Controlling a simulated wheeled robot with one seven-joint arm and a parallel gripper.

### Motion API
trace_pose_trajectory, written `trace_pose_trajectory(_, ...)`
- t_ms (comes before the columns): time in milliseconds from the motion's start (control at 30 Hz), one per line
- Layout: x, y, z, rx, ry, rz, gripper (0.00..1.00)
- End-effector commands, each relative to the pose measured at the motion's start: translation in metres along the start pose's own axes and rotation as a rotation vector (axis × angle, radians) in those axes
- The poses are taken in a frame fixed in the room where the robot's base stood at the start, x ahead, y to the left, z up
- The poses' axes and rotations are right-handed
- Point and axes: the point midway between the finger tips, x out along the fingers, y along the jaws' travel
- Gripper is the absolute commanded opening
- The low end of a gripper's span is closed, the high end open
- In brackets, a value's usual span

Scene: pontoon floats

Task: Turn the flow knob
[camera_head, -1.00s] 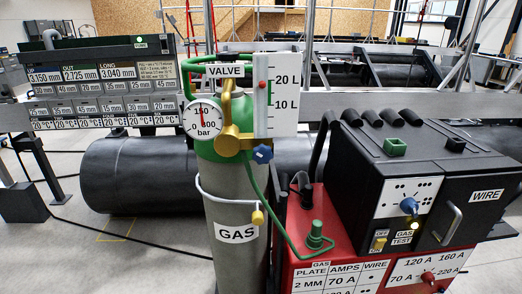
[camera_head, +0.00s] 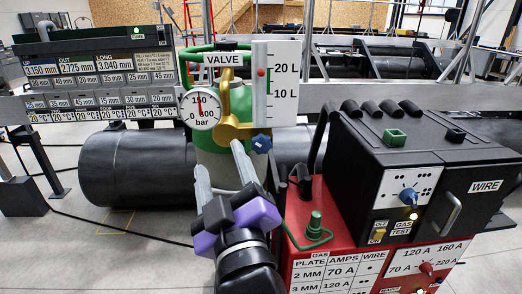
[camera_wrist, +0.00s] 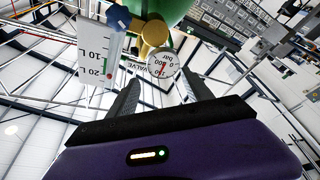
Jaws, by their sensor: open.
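The flow knob (camera_head: 262,143) is a small blue lobed knob on the brass regulator (camera_head: 232,128) of the gas cylinder, below the flow scale (camera_head: 274,90). It also shows at the top left of the wrist view (camera_wrist: 118,17). My gripper (camera_head: 221,162) is purple and black with two grey fingers. It points up at the regulator from below, open and empty. The right fingertip lies just left of the knob in the head view; contact cannot be told. In the wrist view (camera_wrist: 160,80) the knob lies left of the fingers, not between them.
A round pressure gauge (camera_head: 201,107) and a green hose loop (camera_head: 188,66) flank the regulator. A black and red welding machine (camera_head: 395,165) stands close on the right. A big dark pipe (camera_head: 135,168) lies behind on the left. Open floor shows at lower left.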

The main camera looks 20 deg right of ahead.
Motion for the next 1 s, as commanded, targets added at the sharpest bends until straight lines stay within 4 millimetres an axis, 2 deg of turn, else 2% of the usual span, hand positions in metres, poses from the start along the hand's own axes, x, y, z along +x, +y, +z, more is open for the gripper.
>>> trace_pose_trajectory(67,0.012,0.015,-0.004,-0.034,-0.065,0.049,0.59)
trace_pose_trajectory(200,0.016,0.033,0.02,-0.11,-0.225,0.101,0.59)
trace_pose_trajectory(333,0.008,0.037,0.049,-0.169,-0.346,0.108,0.59)
trace_pose_trajectory(533,0.007,0.038,0.065,-0.201,-0.412,0.099,0.59)
trace_pose_trajectory(1000,0.066,0.046,0.088,-0.2,-0.408,0.098,0.59)
